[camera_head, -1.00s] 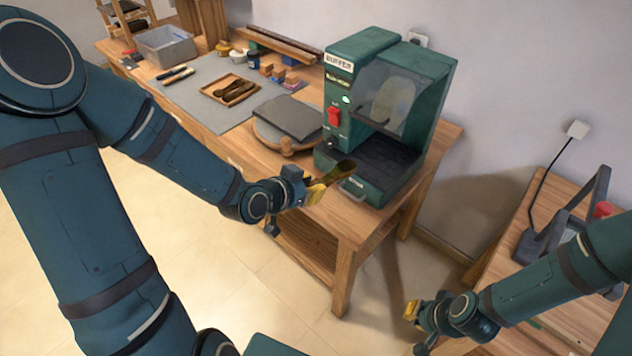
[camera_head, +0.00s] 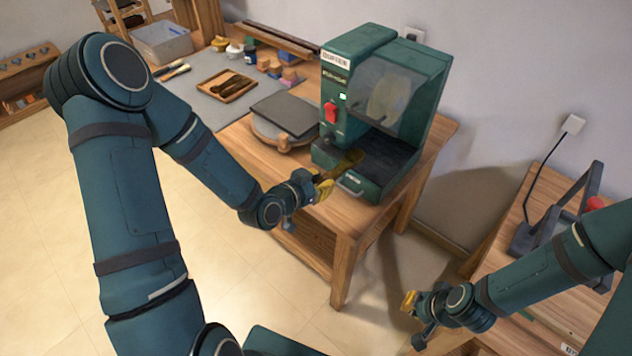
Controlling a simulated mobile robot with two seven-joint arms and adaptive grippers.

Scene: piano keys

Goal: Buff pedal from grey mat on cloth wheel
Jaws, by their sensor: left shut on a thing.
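A dark brass pedal (camera_head: 347,163) is held in my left gripper (camera_head: 325,184), which is shut on it at the near end. The pedal points up and right into the front opening of the green buffing machine. The pale cloth wheel (camera_head: 388,97) is behind the clear shield, above and behind the pedal; they look apart. The grey mat (camera_head: 205,107) lies on the bench, with a wooden tray (camera_head: 213,94) of brown pedals on it. My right gripper (camera_head: 409,301) hangs low at the right by the side table, with nothing visible in it; its finger gap is unclear.
The green buffing machine (camera_head: 345,68) has a red switch and a lit green light. A dark square pad (camera_head: 287,112) on a round wooden stand is left of it. A grey bin (camera_head: 163,42) and small jars stand farther back. A side table (camera_head: 512,205) is at the right.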

